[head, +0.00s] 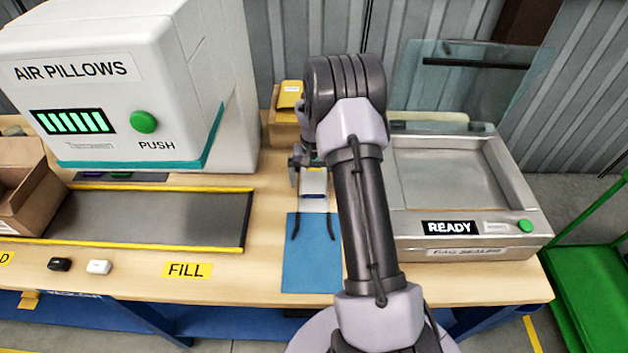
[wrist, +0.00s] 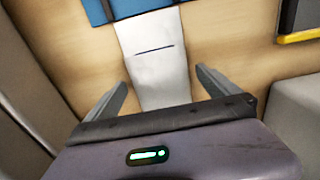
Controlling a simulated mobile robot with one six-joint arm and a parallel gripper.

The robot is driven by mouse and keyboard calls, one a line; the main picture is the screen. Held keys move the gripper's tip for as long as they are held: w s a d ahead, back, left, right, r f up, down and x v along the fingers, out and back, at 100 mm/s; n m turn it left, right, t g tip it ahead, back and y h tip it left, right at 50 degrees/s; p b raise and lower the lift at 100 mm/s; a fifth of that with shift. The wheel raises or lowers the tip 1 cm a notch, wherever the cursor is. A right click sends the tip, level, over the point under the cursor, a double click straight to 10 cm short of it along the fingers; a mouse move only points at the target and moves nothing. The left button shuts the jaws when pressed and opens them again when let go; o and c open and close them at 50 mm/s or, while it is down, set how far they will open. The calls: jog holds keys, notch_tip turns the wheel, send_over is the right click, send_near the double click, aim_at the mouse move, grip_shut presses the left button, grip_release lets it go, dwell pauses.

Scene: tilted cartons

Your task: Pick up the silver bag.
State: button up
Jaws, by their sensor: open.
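The silver bag (wrist: 153,45) is a pale, flat strip with a dark line across it, lying on the wooden table in the wrist view. Its far end meets a blue flat piece (wrist: 128,8). In the head view, a small pale part of the bag (head: 315,204) shows just above the blue piece (head: 314,262). My gripper (wrist: 161,78) is open and empty, with one finger on each side of the bag's line. It reaches down over the bag, and the gripper body hides the bag's near end. I cannot tell the height of the fingertips above the table.
A conveyor (head: 150,217) with yellow edges and a white air pillow machine (head: 120,80) stand to the left. A bag sealer (head: 465,190) with a raised clear lid stands to the right. A cardboard box with a yellow item (head: 290,95) stands behind.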

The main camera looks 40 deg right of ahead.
jog(key=shift+r, duration=0.1)
jog(key=c, duration=1.3)
jog(key=shift+o, duration=0.2)
jog(key=shift+r, duration=0.1)
